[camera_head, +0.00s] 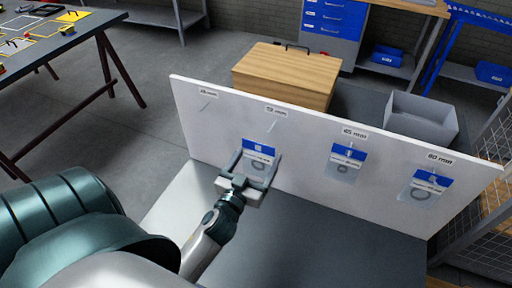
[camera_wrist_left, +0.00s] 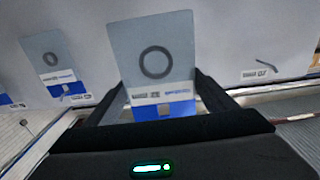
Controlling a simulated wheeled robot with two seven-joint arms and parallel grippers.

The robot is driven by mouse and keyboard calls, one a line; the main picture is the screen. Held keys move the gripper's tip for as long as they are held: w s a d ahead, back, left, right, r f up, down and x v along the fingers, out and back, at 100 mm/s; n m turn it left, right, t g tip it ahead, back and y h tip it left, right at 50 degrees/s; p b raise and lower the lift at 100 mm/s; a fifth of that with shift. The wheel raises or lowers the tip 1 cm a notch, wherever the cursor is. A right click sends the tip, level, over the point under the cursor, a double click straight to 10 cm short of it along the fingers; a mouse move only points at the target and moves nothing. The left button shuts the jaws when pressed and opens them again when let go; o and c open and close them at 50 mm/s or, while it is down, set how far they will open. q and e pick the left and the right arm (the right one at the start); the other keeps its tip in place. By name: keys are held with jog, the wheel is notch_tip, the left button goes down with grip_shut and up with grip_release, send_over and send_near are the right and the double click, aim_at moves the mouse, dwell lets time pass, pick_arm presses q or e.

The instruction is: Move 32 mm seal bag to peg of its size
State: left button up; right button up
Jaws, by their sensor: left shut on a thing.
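The held seal bag (camera_head: 259,150) is clear with a blue and white header and a dark ring inside; its size print is too small to read. My left gripper (camera_head: 257,158) is shut on it, in front of the white board. In the left wrist view, the bag (camera_wrist_left: 157,62) stands out from between the fingers (camera_wrist_left: 160,95). In the head view, the bag is below the label that appears to read 32 mm (camera_head: 277,112), whose thin peg (camera_head: 272,126) looks bare. Whether the bag touches the board is unclear. My right gripper is not in view.
The white board (camera_head: 310,137) also carries a bare peg (camera_head: 206,105) at the left. Similar bags hang at the 45 mm (camera_head: 346,158) and 60 mm (camera_head: 425,187) labels. A grey bin (camera_head: 421,119) and a wooden-topped box (camera_head: 287,72) stand behind the board.

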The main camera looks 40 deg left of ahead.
pick_arm(q)
jog(key=shift+w, duration=0.25)
dwell(0.4)
send_near(275, 131)
jog(key=shift+r+b+x, duration=0.15)
jog(key=shift+r+x, duration=0.1)
jog(key=shift+x, duration=1)
jog(key=shift+r+b+x, duration=0.15)
jog(key=shift+r+x, duration=0.1)
jog(key=shift+x, duration=1)
jog(key=shift+w+a+f+b, duration=0.15)
jog(key=shift+w+f+b, duration=0.25)
jog(key=shift+w, duration=0.3)
jog(key=shift+f, duration=0.1)
jog(key=o, duration=1.1)
jog(key=shift+s, duration=0.15)
